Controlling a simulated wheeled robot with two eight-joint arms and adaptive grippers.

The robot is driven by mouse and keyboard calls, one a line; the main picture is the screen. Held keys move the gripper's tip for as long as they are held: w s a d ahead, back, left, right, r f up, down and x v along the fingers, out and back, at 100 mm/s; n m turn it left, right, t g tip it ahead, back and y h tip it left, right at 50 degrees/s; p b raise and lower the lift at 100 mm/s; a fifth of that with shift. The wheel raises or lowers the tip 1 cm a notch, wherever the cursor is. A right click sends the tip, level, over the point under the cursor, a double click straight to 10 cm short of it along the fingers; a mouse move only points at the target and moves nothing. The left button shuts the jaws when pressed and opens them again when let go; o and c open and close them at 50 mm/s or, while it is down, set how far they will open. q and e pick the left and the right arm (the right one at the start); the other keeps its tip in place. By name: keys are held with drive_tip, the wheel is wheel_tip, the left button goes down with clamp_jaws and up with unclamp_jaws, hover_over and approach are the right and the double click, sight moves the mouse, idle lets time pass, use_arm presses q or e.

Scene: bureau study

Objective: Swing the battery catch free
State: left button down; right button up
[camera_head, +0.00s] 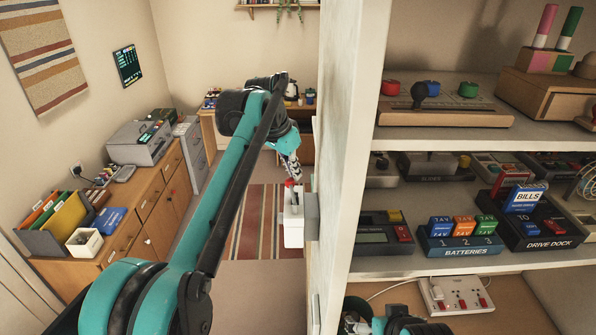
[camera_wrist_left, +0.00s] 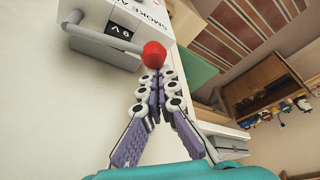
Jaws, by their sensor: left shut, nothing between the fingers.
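A white smoke alarm box (camera_wrist_left: 150,14) is mounted on the side of the tall shelf unit; it also shows in the head view (camera_head: 293,226). A dark label reading 9V (camera_wrist_left: 119,32) is on its face. The catch is a grey bar (camera_wrist_left: 98,42) lying across the box, with a red knob (camera_wrist_left: 153,54) at its end. My left gripper (camera_wrist_left: 159,72) is shut and empty, its fingertips right at the knob; I cannot tell whether they touch. In the head view my left gripper (camera_head: 290,168) is just above the box.
The shelf unit's pale side panel (camera_head: 345,140) stands close to the right of my left gripper. Its shelves hold a batteries rack (camera_head: 459,243) and a drive dock (camera_head: 548,243). A wooden sideboard (camera_head: 150,210) stands at the left. The floor beyond, with a striped rug (camera_head: 250,225), is clear.

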use_arm(q)
drive_tip(key=s+a+n+y, duration=0.4)
drive_tip(key=s+a+n, duration=0.4)
drive_tip(key=n, duration=0.6)
drive_tip(key=shift+s+a+t+y, duration=0.15)
drive_tip(key=shift+a+t+y, duration=0.2)
drive_tip(key=shift+a, duration=0.35)
idle(0.3)
